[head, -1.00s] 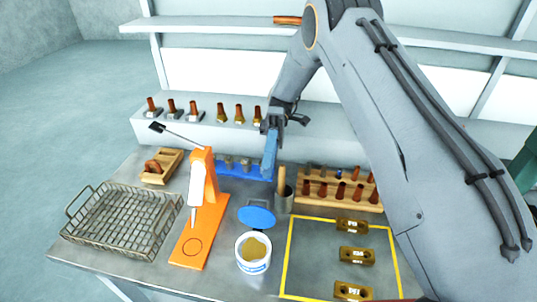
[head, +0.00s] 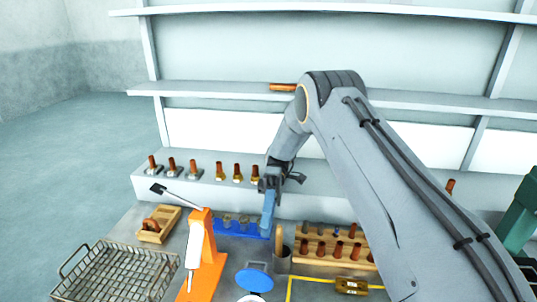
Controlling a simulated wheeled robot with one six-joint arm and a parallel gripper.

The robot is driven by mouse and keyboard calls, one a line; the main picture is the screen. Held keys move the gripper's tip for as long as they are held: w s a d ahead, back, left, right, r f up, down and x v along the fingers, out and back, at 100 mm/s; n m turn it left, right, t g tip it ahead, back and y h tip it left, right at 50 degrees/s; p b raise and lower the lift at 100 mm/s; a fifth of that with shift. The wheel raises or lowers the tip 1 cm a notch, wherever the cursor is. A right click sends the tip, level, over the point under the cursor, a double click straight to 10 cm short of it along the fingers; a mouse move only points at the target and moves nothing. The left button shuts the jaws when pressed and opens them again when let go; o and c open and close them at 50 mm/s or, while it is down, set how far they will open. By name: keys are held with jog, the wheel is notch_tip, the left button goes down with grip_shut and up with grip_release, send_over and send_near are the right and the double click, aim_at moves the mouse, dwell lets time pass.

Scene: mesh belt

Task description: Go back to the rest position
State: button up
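My arm reaches in from the right and bends down over the back of the bench. My gripper (head: 267,232) points down, in front of the grey back ledge and close to the blue rack (head: 236,228). Its long blue end part hides some of the rack's right side. I cannot tell whether the fingers are apart or together, or whether anything is between them.
A wire basket (head: 65,290) and a wooden box (head: 153,238) stand left. An orange stand (head: 207,275), a blue lid (head: 254,280), a metal cup (head: 281,262) and a wooden rack (head: 318,258) are nearby. Handled tools (head: 237,172) line the ledge.

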jog(key=d+r+m+t+h+b, duration=0.2)
jog(key=d+r+m+t+b, duration=0.15)
jog(key=r+t, duration=0.3)
jog(key=s+d+f+m+t+b, duration=0.2)
jog(key=d+f+m+t, duration=0.1)
jog(key=d+f+m, duration=0.1)
jog(key=s+d+f+m+t+b, duration=0.3)
jog(key=d+f+m, duration=0.1)
jog(key=d, duration=0.3)
jog(key=s+d+f+m+t+b, duration=0.3)
jog(key=d+f+m, duration=0.1)
jog(key=d, duration=0.1)
jog(key=shift+d+f+t, duration=0.3)
jog(key=shift+f+t, duration=0.05)
jog(key=shift+s+d+f+m, duration=0.15)
jog(key=shift+s+m, duration=0.05)
jog(key=shift+m, duration=0.15)
